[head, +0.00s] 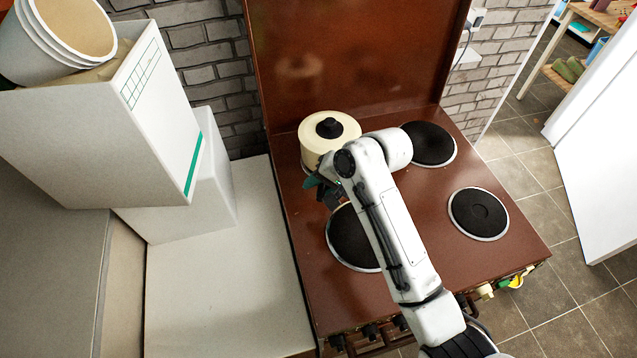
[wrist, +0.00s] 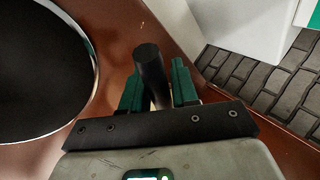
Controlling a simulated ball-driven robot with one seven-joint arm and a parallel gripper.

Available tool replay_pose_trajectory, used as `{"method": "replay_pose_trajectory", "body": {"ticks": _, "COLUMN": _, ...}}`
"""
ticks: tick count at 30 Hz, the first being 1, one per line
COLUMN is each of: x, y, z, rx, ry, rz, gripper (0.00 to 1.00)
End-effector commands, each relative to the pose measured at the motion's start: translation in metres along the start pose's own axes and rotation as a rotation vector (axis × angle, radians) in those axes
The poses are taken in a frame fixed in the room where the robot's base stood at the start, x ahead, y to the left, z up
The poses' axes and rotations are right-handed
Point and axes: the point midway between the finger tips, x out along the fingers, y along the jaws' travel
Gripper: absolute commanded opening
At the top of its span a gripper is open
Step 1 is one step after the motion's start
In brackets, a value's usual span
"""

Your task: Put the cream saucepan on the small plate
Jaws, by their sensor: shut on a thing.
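The cream saucepan (head: 312,148), with a cream lid and black knob, is upright at the back left of the brown stove top. Whether it rests on the stove or is slightly raised I cannot tell. My gripper (head: 322,188) is at its near side, partly hidden by my arm. In the wrist view the green fingers of my gripper (wrist: 157,90) are shut on its black handle (wrist: 149,62). No loose plate shows; the stove has black hot plates: front right (head: 478,213), back right (head: 432,146) and a larger front left one (head: 345,243).
The brown stove panel (head: 350,60) rises behind the saucepan. A pale counter (head: 215,290) lies left of the stove, with a white box (head: 110,130) and white pots (head: 60,40) beyond. Knobs line the stove's front edge. The right hot plates are bare.

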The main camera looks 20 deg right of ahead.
Motion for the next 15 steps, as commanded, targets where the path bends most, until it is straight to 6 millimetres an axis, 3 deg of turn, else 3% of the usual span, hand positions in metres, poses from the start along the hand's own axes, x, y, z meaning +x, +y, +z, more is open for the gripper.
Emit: {"method": "replay_pose_trajectory", "body": {"ticks": 15, "x": 0.0014, "y": -0.0001, "z": -0.0018, "rx": -0.006, "ry": 0.007, "rz": -0.005, "gripper": 0.0}}
